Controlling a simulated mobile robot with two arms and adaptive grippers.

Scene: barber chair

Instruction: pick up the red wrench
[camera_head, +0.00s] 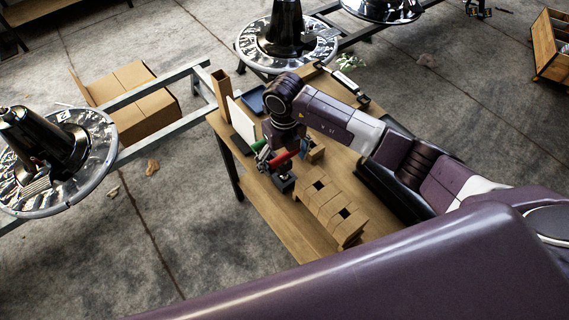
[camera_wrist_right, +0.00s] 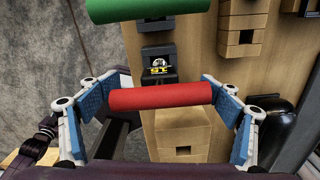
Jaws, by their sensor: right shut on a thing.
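The red wrench shows in the head view (camera_head: 281,159) as a short red bar over the left part of the wooden table (camera_head: 262,205). In the right wrist view its red handle (camera_wrist_right: 160,96) lies crosswise between the blue finger pads. My right gripper (camera_wrist_right: 163,103) is shut on it, with a pad at each end. In the head view the right gripper (camera_head: 284,150) is small and partly hidden by its own wrist. The rest of the wrench is hard to make out. My left gripper is not in view.
A green handle (camera_wrist_right: 150,8) is close to the red one. A black block with a yellow mark (camera_wrist_right: 158,68) lies below. Cardboard-coloured blocks (camera_head: 330,207) stand to the right, a blue tray (camera_head: 252,99) behind. The table's front left strip is clear.

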